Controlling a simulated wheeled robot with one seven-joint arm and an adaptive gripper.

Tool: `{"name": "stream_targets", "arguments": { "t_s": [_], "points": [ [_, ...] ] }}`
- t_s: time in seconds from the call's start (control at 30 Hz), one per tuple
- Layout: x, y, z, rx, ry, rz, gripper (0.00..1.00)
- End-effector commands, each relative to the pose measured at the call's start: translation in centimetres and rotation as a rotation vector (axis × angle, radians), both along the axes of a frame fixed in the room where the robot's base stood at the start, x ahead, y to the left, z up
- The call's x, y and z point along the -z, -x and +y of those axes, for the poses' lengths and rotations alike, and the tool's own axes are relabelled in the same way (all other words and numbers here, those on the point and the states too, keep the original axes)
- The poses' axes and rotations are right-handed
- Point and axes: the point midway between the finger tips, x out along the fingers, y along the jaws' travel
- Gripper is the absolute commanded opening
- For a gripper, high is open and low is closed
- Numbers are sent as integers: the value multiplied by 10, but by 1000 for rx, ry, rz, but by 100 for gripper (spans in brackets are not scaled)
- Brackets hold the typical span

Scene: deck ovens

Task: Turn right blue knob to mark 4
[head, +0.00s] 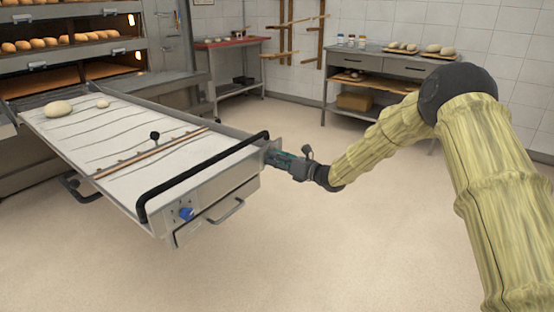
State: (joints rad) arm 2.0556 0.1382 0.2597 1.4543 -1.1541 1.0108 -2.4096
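One blue knob (186,213) shows on the front panel of the pulled-out loader (215,200), near its left end. Its marks are too small to read, so its setting cannot be told. No second blue knob shows. My gripper (273,157) is at the right end of the loader, close to the end of the black bar handle (205,172). It is well to the right of the visible blue knob and apart from it. Its fingertips are small and partly merge with the loader's corner, so I cannot tell whether they are open or touching anything.
The loader's white belt (130,130) carries dough pieces (60,108) at its far end. The deck oven (70,50) with loaves stands behind. A red-topped table (232,42) and a steel workbench (375,60) stand at the back. The floor in front is clear.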

Motion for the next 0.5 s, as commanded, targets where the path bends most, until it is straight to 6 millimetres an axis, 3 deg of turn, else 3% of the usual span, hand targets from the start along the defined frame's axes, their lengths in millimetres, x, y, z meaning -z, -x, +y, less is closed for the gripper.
{"name": "stream_targets", "arguments": {
  "t_s": [0.07,0.5],
  "points": [
    [0,-1,-1,3,1,1,6],
    [-1,-1,-2,4,-41,58,6]
  ]
}}
